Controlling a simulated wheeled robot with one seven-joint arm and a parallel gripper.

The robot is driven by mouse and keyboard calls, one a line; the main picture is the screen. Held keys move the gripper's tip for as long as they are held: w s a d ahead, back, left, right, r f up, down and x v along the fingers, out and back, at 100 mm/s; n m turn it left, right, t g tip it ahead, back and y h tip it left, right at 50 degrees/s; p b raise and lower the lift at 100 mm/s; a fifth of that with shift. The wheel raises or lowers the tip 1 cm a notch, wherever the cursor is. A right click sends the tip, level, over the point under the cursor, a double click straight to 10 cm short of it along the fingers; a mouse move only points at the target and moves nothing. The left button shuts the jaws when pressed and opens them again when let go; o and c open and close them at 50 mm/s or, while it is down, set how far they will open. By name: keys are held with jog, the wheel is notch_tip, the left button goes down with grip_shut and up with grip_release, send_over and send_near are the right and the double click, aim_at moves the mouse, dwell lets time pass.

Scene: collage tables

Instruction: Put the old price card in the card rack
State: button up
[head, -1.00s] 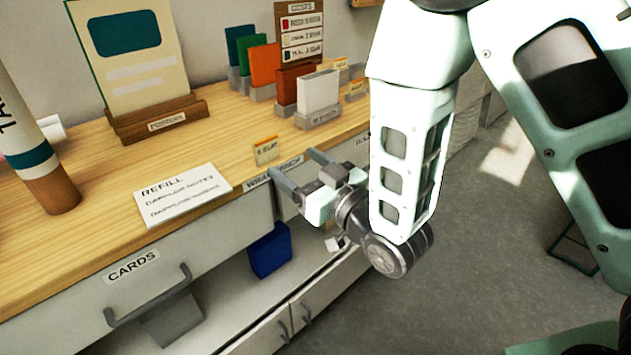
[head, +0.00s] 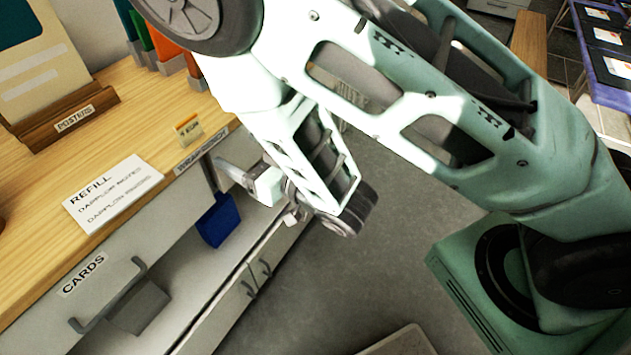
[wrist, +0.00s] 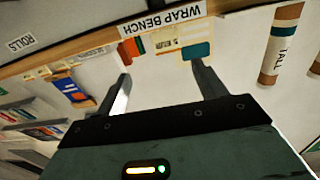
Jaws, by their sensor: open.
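A small cream price card (head: 188,128) with an orange top edge stands on the wooden bench, near its front edge above the WRAP BENCH label. In the wrist view the price card (wrist: 167,43) appears upside down beyond the fingers. My gripper (head: 224,168) is at the bench front, beside and below the label, apart from the card. In the wrist view my gripper (wrist: 161,70) is open, with nothing between its fingers. I cannot identify the card rack with certainty in these views.
A white REFILL sheet (head: 112,192) lies left of the card, and a wooden POSTERS stand (head: 66,115) is behind. The CARDS drawer (head: 110,285) is below the bench, with a blue bin (head: 218,220) beside it.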

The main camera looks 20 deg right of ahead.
jog(key=s+r+m+g+h, duration=0.1)
jog(key=s+g+h, duration=0.4)
jog(key=s+g, duration=0.3)
jog(key=shift+s+r+g, duration=0.15)
jog(key=shift+s+g, duration=0.2)
jog(key=shift+g, duration=0.85)
jog(key=shift+o, duration=0.5)
jog(key=s+d+r+n+g+h, duration=0.1)
jog(key=s+d+r+g, duration=0.1)
jog(key=s, duration=0.4)
jog(key=s+d+r+n+g+h, duration=0.1)
jog(key=s+d+r+g+h, duration=0.1)
jog(key=s, duration=0.4)
jog(key=d+r+g, duration=0.1)
jog(key=d+r, duration=0.1)
jog(key=shift+s+d+n+h, duration=0.2)
jog(key=shift+d+n+h, duration=0.1)
jog(key=shift+d, duration=0.05)
jog(key=w+a+f+t+y+p, duration=0.1)
jog(key=w+a+t+y+p, duration=0.1)
jog(key=w, duration=0.6)
jog(key=w+a+t+y+p, duration=0.2)
jog(key=w+a+t+p, duration=0.1)
jog(key=w, duration=0.5)
jog(key=w+a+f+t+y+p, duration=0.1)
jog(key=w+a+t+y+p, duration=0.2)
jog(key=w+t, duration=0.3)
jog(key=shift+w+a+f+m, duration=0.35)
jog(key=shift+w+a+m, duration=0.1)
jog(key=shift+w, duration=0.65)
